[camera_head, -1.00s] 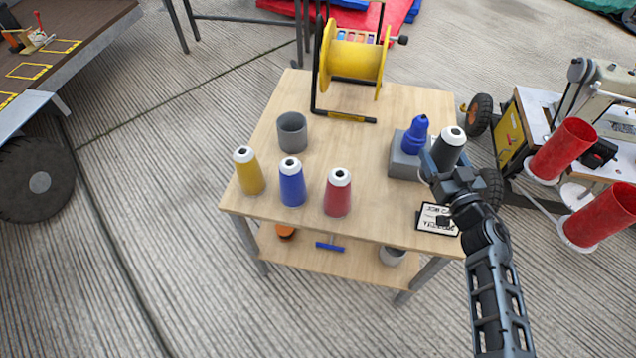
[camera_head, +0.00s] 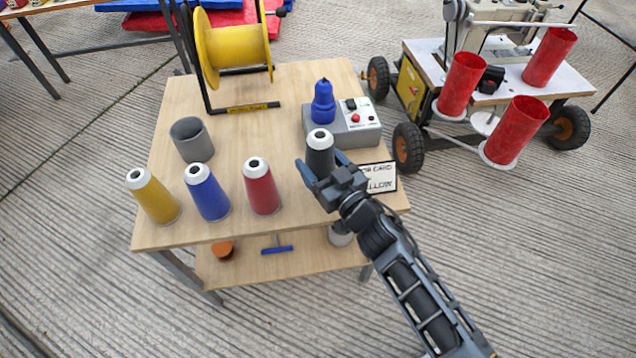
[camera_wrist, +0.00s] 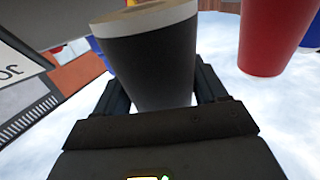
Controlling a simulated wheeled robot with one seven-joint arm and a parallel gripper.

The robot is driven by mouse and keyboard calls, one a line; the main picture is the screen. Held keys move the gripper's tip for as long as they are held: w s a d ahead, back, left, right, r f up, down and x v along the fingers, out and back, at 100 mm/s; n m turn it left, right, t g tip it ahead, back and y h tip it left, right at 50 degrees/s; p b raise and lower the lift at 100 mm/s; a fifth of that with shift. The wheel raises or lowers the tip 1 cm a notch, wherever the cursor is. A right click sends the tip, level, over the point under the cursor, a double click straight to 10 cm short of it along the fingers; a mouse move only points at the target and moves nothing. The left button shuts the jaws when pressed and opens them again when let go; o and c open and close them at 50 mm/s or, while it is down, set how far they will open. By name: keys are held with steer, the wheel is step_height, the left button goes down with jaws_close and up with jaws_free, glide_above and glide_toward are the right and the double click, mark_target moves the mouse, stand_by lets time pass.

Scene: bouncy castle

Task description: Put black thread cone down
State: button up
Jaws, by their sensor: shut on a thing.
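The black thread cone (camera_head: 320,157) has a white top and stands upright between the fingers of my gripper (camera_head: 324,172), at the front right of the wooden table (camera_head: 280,200). In the wrist view the black cone (camera_wrist: 148,68) fills the space between both fingers of my gripper (camera_wrist: 155,100). My gripper is shut on it. The cone's base is partly hidden by the gripper in the head view, so I cannot tell whether it touches the table top.
Yellow (camera_head: 154,196), blue (camera_head: 208,193) and red (camera_head: 261,187) cones stand left of the black one. A grey box with buttons (camera_head: 358,127) and a card (camera_head: 379,178) lie close behind and right. A grey cup (camera_head: 191,140) and yellow reel (camera_head: 233,50) stand farther back.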

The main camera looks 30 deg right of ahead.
mark_target(319, 176)
steer(key=shift+s+a+f, duration=0.15)
steer(key=shift+a+f, duration=0.1)
steer(key=shift+f+b, duration=1.4)
steer(key=shift+f, duration=0.4)
steer(key=shift+f, duration=0.15)
steer(key=o, duration=1.3)
steer(key=shift+o, duration=0.2)
steer(key=s, duration=1.2)
steer(key=shift+d, duration=0.45)
